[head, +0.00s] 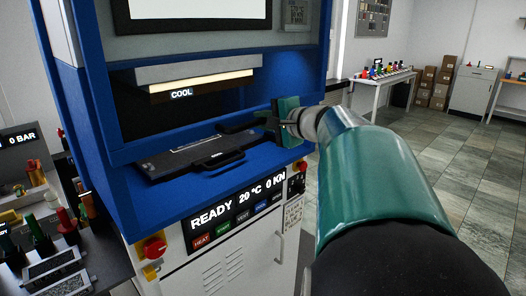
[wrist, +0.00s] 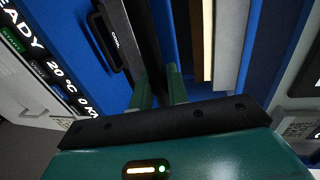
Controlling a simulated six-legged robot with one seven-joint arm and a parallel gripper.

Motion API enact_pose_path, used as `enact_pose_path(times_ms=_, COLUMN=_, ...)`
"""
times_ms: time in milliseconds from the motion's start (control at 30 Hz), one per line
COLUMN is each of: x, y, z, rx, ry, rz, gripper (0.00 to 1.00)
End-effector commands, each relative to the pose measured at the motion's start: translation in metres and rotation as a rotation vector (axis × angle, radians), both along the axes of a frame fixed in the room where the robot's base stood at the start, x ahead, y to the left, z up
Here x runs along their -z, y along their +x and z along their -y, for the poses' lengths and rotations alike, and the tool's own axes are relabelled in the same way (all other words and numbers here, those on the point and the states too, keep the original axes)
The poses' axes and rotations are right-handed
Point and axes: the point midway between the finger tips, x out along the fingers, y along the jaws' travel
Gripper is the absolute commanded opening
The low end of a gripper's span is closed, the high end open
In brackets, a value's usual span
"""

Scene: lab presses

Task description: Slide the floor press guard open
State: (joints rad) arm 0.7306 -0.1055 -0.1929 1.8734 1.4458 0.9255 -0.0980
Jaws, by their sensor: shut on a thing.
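The floor press (head: 90,105) is a blue cabinet with a wide front opening. My gripper (head: 270,120) is at the right side of this opening. Its green fingers (wrist: 160,88) are shut on a dark bar (head: 238,127), which runs left from them. In the wrist view the bar lies between the fingers, beside a black plate. I cannot tell whether this bar belongs to the guard, and no clear guard panel stands out. The black plate (head: 165,165) with a front handle (head: 222,160) lies on the blue ledge; its handle also shows in the wrist view (wrist: 103,42).
A lit "COOL" bar (head: 200,82) hangs above the plate. A cluttered bench (head: 62,272) is at the left. Open tiled floor (head: 445,165) lies right.

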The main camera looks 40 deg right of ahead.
Motion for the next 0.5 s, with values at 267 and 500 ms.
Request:
enact_pose_path(times_ms=267, x=-0.061, y=0.0, z=-0.001, rx=-0.003, ry=-0.003, rz=0.004, gripper=0.0)
enact_pose_path(times_ms=500, x=-0.076, y=0.0, z=-0.001, rx=-0.003, ry=0.0, rz=0.002, gripper=0.0)
